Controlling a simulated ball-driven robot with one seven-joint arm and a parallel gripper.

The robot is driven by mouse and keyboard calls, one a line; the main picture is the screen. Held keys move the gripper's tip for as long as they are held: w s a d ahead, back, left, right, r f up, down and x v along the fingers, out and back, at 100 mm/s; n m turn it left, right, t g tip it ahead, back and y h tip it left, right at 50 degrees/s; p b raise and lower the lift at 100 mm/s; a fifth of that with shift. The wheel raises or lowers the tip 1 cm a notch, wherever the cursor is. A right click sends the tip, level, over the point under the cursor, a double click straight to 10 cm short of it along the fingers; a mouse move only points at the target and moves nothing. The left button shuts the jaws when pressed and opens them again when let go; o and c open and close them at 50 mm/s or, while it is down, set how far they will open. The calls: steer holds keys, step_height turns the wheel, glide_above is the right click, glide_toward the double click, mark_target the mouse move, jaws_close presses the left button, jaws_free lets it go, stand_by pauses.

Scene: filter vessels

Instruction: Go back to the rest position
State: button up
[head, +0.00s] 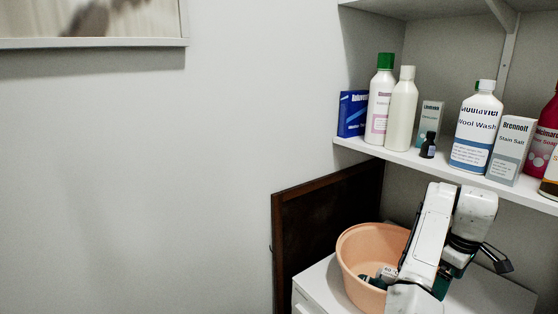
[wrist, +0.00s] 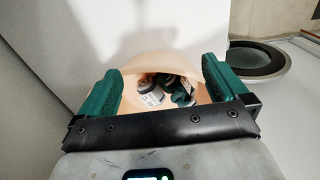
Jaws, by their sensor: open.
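My gripper (wrist: 163,68) is open, with its two green fingers wide apart and nothing between them in the wrist view. Beyond the fingers is a peach basin (wrist: 150,65). In the basin lie a small container with a white label (wrist: 149,90) and dark green items (wrist: 181,92) that I cannot make out clearly. In the head view the basin (head: 366,240) stands on a white surface at the lower right, and my white arm covers its right part. The labelled container (head: 389,271) shows partly inside it. My gripper is mostly hidden behind my arm there.
A shelf (head: 460,172) above the basin holds several bottles and boxes, including a Wool Wash bottle (head: 476,125) and a small dark bottle (head: 428,146). A dark brown panel (head: 310,215) stands behind the basin. A dark round vessel (wrist: 255,60) is right of my gripper.

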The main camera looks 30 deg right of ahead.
steer(key=s+a+f+m+h+b, duration=0.1)
steer(key=s+a+f+h, duration=0.3)
steer(key=a+f, duration=1.2)
steer(key=s+a+f+y, duration=0.1)
steer(key=s+a, duration=0.2)
steer(key=a, duration=0.3)
steer(key=s+a+f+y, duration=0.1)
steer(key=s+a, duration=0.3)
steer(key=a, duration=0.3)
steer(key=s+a+f+y+b, duration=0.1)
steer(key=s+a+f+y, duration=0.1)
steer(key=a, duration=0.4)
steer(key=shift+s+a+t, duration=0.25)
steer(key=shift+s+t, duration=0.15)
steer(key=shift+s, duration=0.5)
steer(key=shift+c, duration=0.3)
